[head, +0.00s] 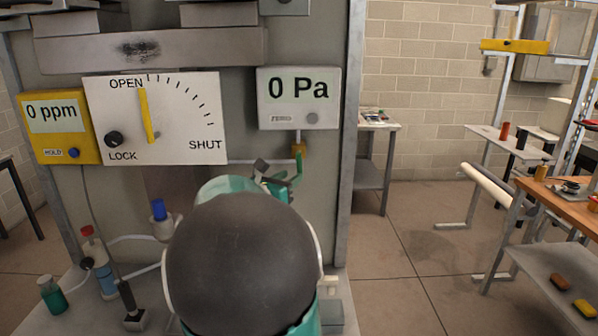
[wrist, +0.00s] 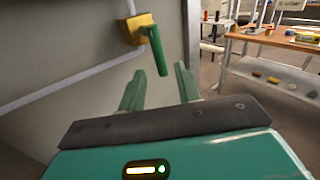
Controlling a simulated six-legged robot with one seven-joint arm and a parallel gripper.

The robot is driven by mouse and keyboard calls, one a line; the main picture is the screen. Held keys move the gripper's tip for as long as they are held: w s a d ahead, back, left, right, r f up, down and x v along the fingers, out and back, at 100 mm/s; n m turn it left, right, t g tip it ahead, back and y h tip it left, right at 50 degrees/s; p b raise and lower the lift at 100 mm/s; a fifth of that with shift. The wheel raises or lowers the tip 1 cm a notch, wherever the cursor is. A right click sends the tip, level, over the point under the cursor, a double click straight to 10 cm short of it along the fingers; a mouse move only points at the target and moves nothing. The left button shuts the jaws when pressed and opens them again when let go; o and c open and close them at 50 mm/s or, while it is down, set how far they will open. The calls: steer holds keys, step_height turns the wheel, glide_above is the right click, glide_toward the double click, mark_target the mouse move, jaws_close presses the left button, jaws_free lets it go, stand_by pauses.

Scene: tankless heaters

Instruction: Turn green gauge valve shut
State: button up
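The green gauge valve has a green bar handle (wrist: 157,50) on a yellow body (wrist: 133,28) fixed to the panel. In the wrist view the handle hangs down and slightly right from the body. In the head view the yellow body (head: 299,149) sits just below the 0 Pa gauge (head: 298,98). My gripper (wrist: 158,85) is open, its two green fingers apart. The handle's lower end appears between and beyond the fingertips; I cannot tell whether they touch. In the head view my arm hides much of the gripper.
A white OPEN/SHUT dial (head: 175,118) with a yellow pointer near OPEN and a yellow 0 ppm meter (head: 58,127) are on the panel. A pipe runs from the valve along the panel. A wooden-topped table (head: 570,200) stands at right, with open floor between.

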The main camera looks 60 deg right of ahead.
mark_target(298, 172)
steer(key=d, duration=0.5)
steer(key=shift+s+d, duration=0.35)
steer(key=shift+d, duration=0.05)
jaws_close()
